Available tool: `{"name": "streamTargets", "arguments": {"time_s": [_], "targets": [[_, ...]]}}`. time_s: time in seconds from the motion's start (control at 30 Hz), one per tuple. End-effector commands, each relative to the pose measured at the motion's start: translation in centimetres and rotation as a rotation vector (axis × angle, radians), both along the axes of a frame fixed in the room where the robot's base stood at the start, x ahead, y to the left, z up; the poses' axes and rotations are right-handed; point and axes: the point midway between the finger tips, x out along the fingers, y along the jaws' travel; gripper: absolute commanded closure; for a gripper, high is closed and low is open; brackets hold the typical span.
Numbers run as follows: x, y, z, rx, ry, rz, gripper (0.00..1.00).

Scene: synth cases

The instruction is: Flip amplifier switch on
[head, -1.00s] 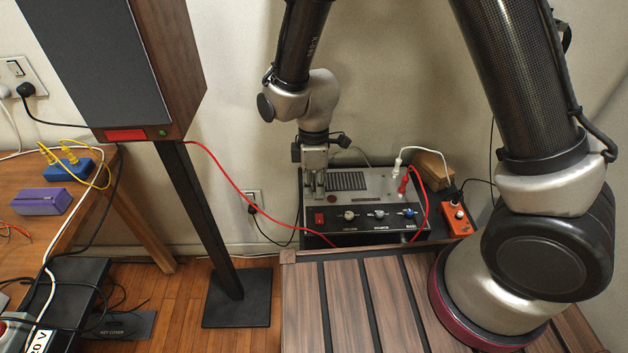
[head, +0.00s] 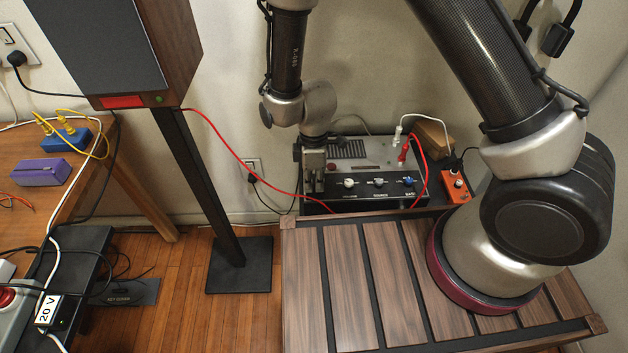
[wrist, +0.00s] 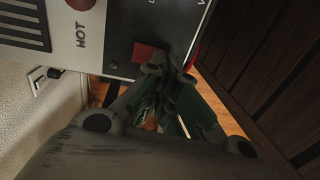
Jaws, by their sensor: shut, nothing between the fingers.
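The amplifier (head: 370,152) is a black box with a light grey top panel, standing against the wall behind my wooden deck. Its front has several knobs. Its red switch (wrist: 150,53) shows in the wrist view on the front panel; whether it is on or off I cannot tell. In the head view my gripper hides the switch. My gripper (head: 313,192) points down in front of the amplifier's left front part. In the wrist view my gripper (wrist: 165,72) is shut and empty, its fingertips right beside the switch; whether they touch it is unclear.
Red and white plugs (head: 404,145) stand on the amplifier's top, their cables looping right. An orange pedal box (head: 455,188) sits right of it. A speaker on a stand (head: 205,190) is to the left, with a red cable hanging towards the amplifier.

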Motion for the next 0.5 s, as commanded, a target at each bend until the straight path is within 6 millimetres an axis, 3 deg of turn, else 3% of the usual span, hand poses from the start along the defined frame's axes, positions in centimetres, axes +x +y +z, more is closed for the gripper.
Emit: {"name": "streamTargets", "arguments": {"time_s": [0.5], "targets": [[0.57,-0.01,-0.15,0.000,0.000,0.000,1.00]]}}
